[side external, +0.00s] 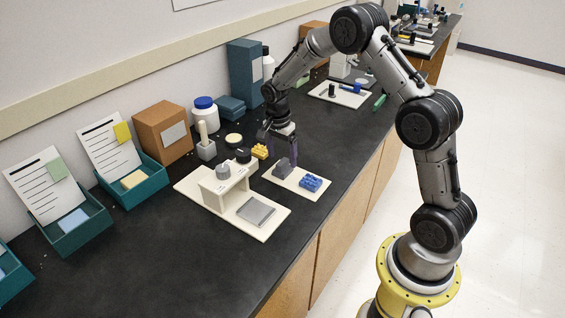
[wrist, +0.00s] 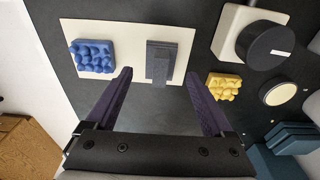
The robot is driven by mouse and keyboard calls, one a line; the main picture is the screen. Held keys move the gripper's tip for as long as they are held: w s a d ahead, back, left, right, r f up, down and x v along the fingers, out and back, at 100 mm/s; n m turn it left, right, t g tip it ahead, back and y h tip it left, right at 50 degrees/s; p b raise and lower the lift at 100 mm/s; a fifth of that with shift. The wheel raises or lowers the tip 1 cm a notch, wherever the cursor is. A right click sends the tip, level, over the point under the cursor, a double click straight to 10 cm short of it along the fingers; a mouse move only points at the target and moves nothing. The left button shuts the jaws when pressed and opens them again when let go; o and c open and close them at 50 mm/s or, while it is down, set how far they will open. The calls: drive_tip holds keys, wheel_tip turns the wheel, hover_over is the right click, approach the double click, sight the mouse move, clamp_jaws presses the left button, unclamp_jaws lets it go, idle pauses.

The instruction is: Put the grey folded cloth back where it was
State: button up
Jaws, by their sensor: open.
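My gripper (side external: 281,158) is open and points down at this tray. In the wrist view its fingertips (wrist: 158,75) lie to either side of the slate block's near end, with nothing visibly held. Whether they touch it I cannot tell.
A blue bumpy block (side external: 310,183) shares the tray. A yellow bumpy block (side external: 259,151), a cream disc (side external: 234,140) and the bridge with its grey and black knobs stand close to my gripper. Teal bins with papers line the wall. The counter's front edge is near the tray.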

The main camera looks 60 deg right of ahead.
sight(280, 164)
drive_tip(key=s+a+r+n+t, duration=0.1)
drive_tip(key=s+a+r+n, duration=0.15)
drive_tip(key=r, duration=0.55)
drive_tip(key=s+a+r+n, duration=0.1)
drive_tip(key=s+a+r, duration=0.15)
drive_tip(key=r, duration=0.55)
drive_tip(key=s+a+r+n+t, duration=0.1)
drive_tip(key=s+a+n, duration=0.2)
drive_tip(key=s, duration=0.4)
drive_tip(key=s+a+r+n+t+y, duration=0.1)
drive_tip(key=s+a+r+n+t, duration=0.1)
drive_tip(key=s+n, duration=0.4)
drive_tip(key=s+a+r+n+t, duration=0.1)
drive_tip(key=s+a+n, duration=0.3)
drive_tip(key=s, duration=0.6)
drive_tip(key=shift+a+r+n+t, duration=0.3)
drive_tip(key=shift+r+n, duration=0.4)
drive_tip(key=shift+n, duration=0.05)
